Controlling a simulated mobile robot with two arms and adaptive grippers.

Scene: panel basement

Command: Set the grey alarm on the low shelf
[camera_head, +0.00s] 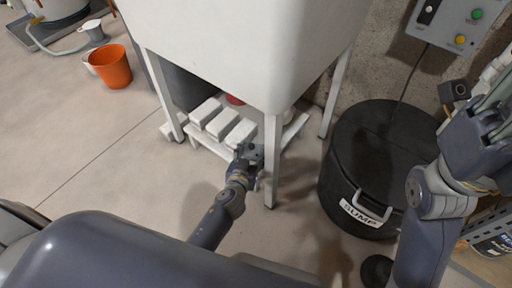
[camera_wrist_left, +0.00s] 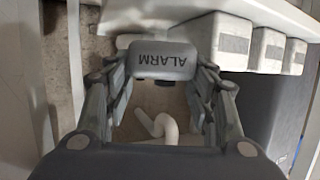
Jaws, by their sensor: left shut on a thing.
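My left gripper (camera_head: 250,152) reaches under the white sink, at the right end of the low shelf (camera_head: 203,137). In the left wrist view the left gripper (camera_wrist_left: 163,75) is shut on the grey alarm (camera_wrist_left: 164,62), a small rounded box whose ALARM lettering appears upside down. The alarm is beside the row of white boxes on the shelf; whether it touches the shelf I cannot tell. In the head view the fingers mostly hide it. My right arm is at the right edge of the head view; its fingertips are not clearly seen.
Several white boxes (camera_head: 221,123) occupy the shelf left of the gripper. A sink leg (camera_head: 273,175) stands just right of it. A black SUMP bin (camera_head: 362,165) stands further right. An orange bucket (camera_head: 110,67) is on the floor at left. A white pipe (camera_wrist_left: 157,125) shows behind the fingers.

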